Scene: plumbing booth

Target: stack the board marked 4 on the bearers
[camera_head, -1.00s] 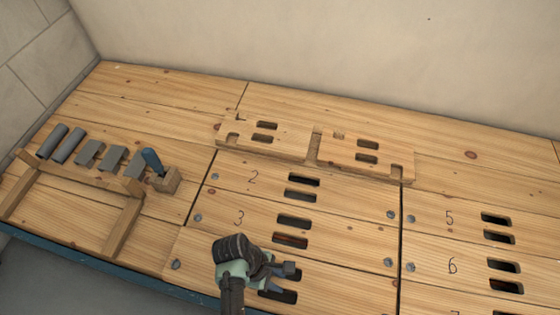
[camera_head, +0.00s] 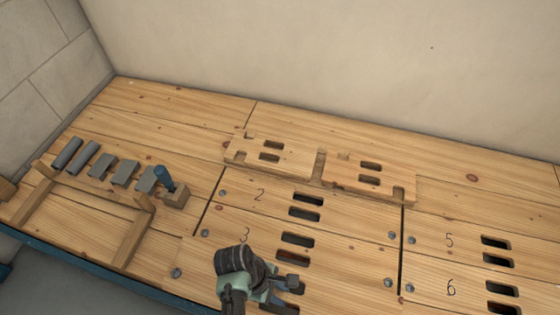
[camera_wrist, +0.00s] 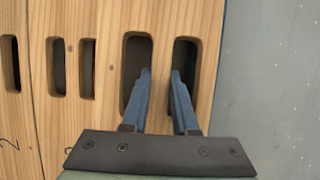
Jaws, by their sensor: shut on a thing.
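My gripper (camera_head: 282,291) is low at the front of the row of boards. In the wrist view its two blue fingers (camera_wrist: 160,76) reach into the two slots of the front board (camera_wrist: 206,35), one in each, shut on the wood strip between them. This board (camera_head: 202,280) lies just in front of the board marked 3 (camera_head: 340,255). Its own number is hidden. It looks flat in the row. The wooden bearers (camera_head: 133,238) stand at the left, apart from my gripper, with a second one (camera_head: 36,203) further left.
The board marked 2 (camera_head: 350,215) lies behind board 3. Two notched boards (camera_head: 300,160) (camera_head: 335,180) lie at the back. Boards 5 (camera_head: 465,240) and 6 (camera_head: 425,290) lie right. Grey pieces (camera_head: 103,167) and a blue-handled tool (camera_head: 163,178) in a wooden block are behind the bearers.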

